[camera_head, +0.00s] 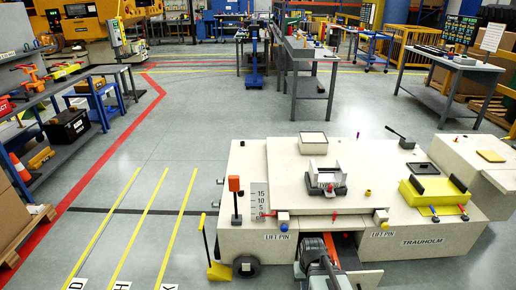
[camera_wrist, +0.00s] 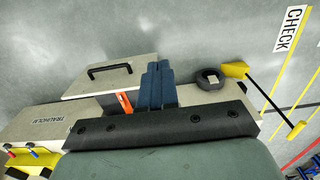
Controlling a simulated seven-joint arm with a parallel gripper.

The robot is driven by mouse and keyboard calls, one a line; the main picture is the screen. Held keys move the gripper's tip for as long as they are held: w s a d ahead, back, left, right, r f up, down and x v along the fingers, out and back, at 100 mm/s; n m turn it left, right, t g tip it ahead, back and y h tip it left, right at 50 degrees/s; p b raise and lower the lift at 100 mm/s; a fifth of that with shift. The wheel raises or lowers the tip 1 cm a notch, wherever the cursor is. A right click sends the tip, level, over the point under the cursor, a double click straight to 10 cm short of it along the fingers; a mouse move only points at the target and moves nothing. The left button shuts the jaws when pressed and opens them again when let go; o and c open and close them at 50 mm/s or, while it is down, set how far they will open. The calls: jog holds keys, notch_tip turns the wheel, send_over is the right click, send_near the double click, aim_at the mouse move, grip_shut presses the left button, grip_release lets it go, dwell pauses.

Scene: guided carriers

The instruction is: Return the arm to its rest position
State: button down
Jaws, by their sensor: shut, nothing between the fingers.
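My gripper (camera_wrist: 157,68) shows in the wrist view as blue fingers pressed together beyond a dark bolted bar, with nothing between them. In the head view my grey arm (camera_head: 315,258) is at the bottom centre, in front of the pale carrier (camera_head: 245,165) marked TRAUHOLM and LIFT PIN. I cannot make out the fingertips there. The carrier also shows in the wrist view (camera_wrist: 30,122), below and around the fingers. An orange strip (camera_wrist: 124,103) lies left of the fingers; it also shows beside my arm in the head view (camera_head: 331,250).
A yellow paddle (camera_head: 220,270) stands left of the carrier, near a black wheel (camera_head: 246,266). A yellow cradle (camera_head: 434,190) sits on the carrier's right part. Yellow floor lines (camera_head: 147,220) cross clear floor at left. Workbenches (camera_head: 305,55) stand behind.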

jog(key=s+f+g, duration=0.3)
jog(key=s+f, duration=0.7)
jog(key=s, duration=0.4)
jog(key=s+f+g, duration=0.3)
jog(key=s+f, duration=0.7)
jog(key=s, duration=0.5)
jog(key=shift+f+g, duration=0.15)
jog(key=shift+g, duration=0.25)
jog(key=shift+d, duration=0.2)
